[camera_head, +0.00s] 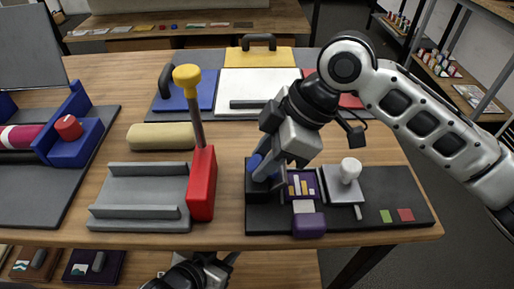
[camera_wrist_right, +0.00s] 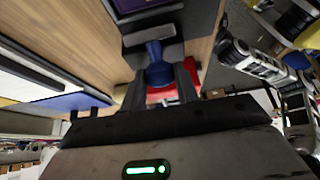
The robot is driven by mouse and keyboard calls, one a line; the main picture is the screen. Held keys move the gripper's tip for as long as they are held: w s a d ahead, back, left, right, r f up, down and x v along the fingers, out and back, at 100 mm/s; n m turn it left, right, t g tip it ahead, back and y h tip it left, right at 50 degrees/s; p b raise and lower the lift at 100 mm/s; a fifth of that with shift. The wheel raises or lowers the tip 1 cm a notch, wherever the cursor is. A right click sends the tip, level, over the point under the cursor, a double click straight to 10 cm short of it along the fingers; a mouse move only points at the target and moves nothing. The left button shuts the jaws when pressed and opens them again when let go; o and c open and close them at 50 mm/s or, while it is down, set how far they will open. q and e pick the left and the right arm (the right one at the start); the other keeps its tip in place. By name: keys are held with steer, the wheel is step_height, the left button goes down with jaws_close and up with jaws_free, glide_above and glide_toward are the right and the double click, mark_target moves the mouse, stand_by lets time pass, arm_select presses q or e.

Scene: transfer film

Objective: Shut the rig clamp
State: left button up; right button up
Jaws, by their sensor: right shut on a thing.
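A dark rig plate (camera_head: 390,213) lies at the right front of the table. At its left end is a black block (camera_head: 258,217) with a blue handle (camera_head: 255,161), probably the clamp lever. My right gripper (camera_head: 270,168) reaches down from the upper right and is shut on the blue handle. In the right wrist view the blue handle (camera_wrist_right: 155,67) sits between my two dark fingers. A purple patterned piece (camera_head: 303,183) and a purple block (camera_head: 309,225) are beside the black block. My left gripper (camera_head: 208,265) shows only partly at the bottom edge; its fingers are unclear.
A white knob (camera_head: 351,169) stands on the plate. A red upright with a yellow-topped lever (camera_head: 187,78) stands left of the rig, beside a grey tray (camera_head: 140,197). Blue, white and yellow boards (camera_head: 265,56) lie behind. A blue frame with a roller (camera_head: 75,130) is at far left.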

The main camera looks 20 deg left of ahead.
steer(key=shift+w+d+r+y, duration=0.15)
steer(key=shift+d+y, duration=0.2)
steer(key=shift+y, duration=0.25)
steer(key=o, duration=0.9)
steer(key=shift+o, duration=0.2)
steer(key=v, duration=1.6)
steer(key=shift+w, duration=0.2)
